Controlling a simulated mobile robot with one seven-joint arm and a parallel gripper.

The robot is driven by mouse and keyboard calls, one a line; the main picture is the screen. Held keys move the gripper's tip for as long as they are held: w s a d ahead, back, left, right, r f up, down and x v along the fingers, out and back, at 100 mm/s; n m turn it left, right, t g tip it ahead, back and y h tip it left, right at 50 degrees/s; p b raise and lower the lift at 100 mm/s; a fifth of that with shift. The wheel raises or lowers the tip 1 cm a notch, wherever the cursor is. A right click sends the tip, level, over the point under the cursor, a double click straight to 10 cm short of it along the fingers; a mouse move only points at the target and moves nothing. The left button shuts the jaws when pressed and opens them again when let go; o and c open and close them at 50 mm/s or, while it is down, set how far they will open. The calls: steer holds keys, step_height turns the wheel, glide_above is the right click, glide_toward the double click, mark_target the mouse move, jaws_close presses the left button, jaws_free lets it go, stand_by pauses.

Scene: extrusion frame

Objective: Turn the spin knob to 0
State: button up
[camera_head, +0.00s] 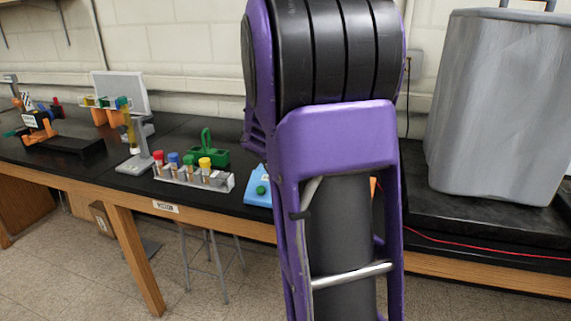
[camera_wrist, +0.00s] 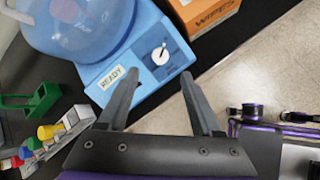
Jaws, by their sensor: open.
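The spin knob (camera_wrist: 160,56) is a round white dial with a dark pointer on the sloped front of a light blue machine (camera_wrist: 146,84). A pale label reading READY (camera_wrist: 119,78) sits left of the knob. My gripper (camera_wrist: 158,76) is open, its two dark fingers reaching toward the machine front. In the wrist view the knob shows between and just beyond the fingertips; nothing is held. I cannot tell the distance to the knob or read its setting. In the head view only a corner of the blue machine (camera_head: 257,199) shows; my arm hides the rest.
A translucent blue dome (camera_wrist: 85,25) tops the machine. An orange WIPES box (camera_wrist: 208,14) stands beside it. A rack with colour-capped tubes (camera_head: 192,179) and a green holder (camera_head: 208,153) are to the left. A grey covered block (camera_head: 495,110) stands at right on the black bench.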

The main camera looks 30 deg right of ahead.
steer(key=v, duration=0.9)
steer(key=shift+w+r, duration=0.1)
steer(key=shift+r, duration=0.05)
